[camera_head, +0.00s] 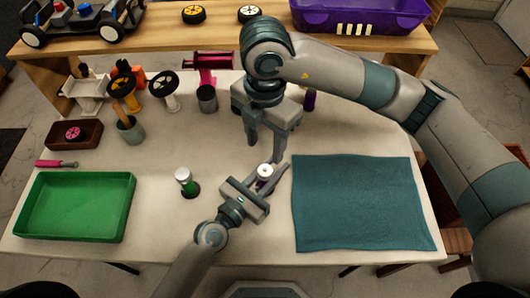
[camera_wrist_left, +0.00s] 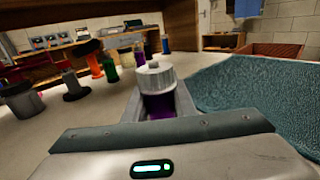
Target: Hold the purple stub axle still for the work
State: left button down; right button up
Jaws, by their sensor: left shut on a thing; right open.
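The purple stub axle (camera_wrist_left: 160,106) stands between the fingers of my left gripper (camera_head: 268,178), which is shut on it low over the table. A white round piece (camera_wrist_left: 155,77) sits on top of the axle; in the head view this white top (camera_head: 264,170) also shows, with a dark centre. The axle's lower part is hidden by the fingers. My right gripper (camera_head: 264,148) is open, with its fingers pointing down, just above and behind the axle. I cannot tell whether it touches the white piece.
A white-capped green part (camera_head: 185,180) stands left of my left gripper. A teal mat (camera_head: 360,203) lies right, a green tray (camera_head: 75,206) left. Several cups and holders stand at the back left. A shelf with a purple bin (camera_head: 350,22) is behind.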

jog(key=shift+r, duration=1.5)
pick_arm(q)
jog(key=c, duration=1.4)
grip_release()
jog(key=v, duration=1.1)
jog(key=shift+s+a, duration=0.35)
jog(key=shift+s, duration=0.05)
jog(key=shift+r, duration=0.15)
